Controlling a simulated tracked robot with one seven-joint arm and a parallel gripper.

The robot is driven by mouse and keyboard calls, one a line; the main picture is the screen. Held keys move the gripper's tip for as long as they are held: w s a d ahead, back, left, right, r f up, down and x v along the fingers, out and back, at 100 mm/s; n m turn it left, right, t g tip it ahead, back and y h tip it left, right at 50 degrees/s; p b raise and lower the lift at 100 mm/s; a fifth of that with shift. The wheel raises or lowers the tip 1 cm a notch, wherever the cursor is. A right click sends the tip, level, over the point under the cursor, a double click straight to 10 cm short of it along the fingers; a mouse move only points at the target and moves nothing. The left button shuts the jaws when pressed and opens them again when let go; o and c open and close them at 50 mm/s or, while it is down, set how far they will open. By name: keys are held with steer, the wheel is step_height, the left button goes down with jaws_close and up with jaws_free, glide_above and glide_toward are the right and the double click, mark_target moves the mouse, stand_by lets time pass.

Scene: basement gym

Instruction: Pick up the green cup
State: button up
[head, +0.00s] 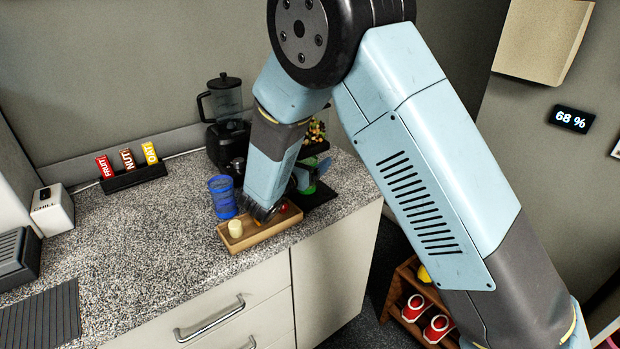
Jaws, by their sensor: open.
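A green object (307,189) shows just right of my forearm on the counter; my arm hides part of it, so I cannot tell its full shape or whether it is the green cup. My gripper (262,213) points down over the wooden tray (246,243), left of the green object. It is open, and its dark fingers are partly hidden by the wrist; I see nothing held in it. A translucent blue cup (222,197) stands upright left of my gripper, behind the tray.
The tray holds a cream cylinder (235,229) and small red and orange items. A black blender (226,112) stands behind, near the wall. A bar rack (134,178) and a white box (52,209) are left. The speckled counter's front left (150,260) is clear.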

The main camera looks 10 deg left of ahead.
steer(key=shift+w, duration=0.1)
steer(key=shift+c, duration=0.3)
steer(key=c, duration=1)
steer(key=shift+r, duration=0.1)
